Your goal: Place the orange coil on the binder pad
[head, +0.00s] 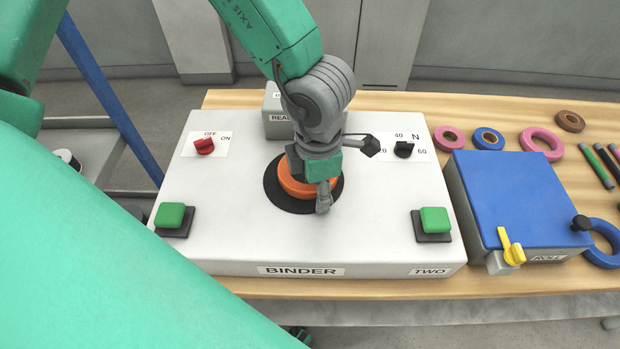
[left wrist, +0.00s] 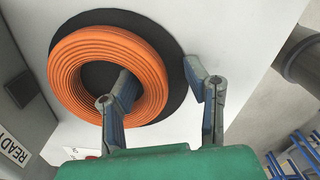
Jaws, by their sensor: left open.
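The orange coil (head: 297,186) lies flat on the round black binder pad (head: 273,189) on top of the white binder machine. In the left wrist view, the coil (left wrist: 72,80) sits off-centre on the pad (left wrist: 178,88), with more black showing on the right. My left gripper (head: 318,190) is down at the coil, hiding part of it in the head view. It is open. In the left wrist view, one finger of this gripper (left wrist: 160,80) reaches over the coil's hole and the other is outside its ring. Contact cannot be told. My right gripper is not in view.
The binder has green buttons (head: 174,215) (head: 435,219), a red switch (head: 204,146) and a black dial (head: 403,149). A READY box (head: 277,102) stands behind. A blue-topped box (head: 520,200) with a yellow lever (head: 511,247) and several coloured rings are to the right.

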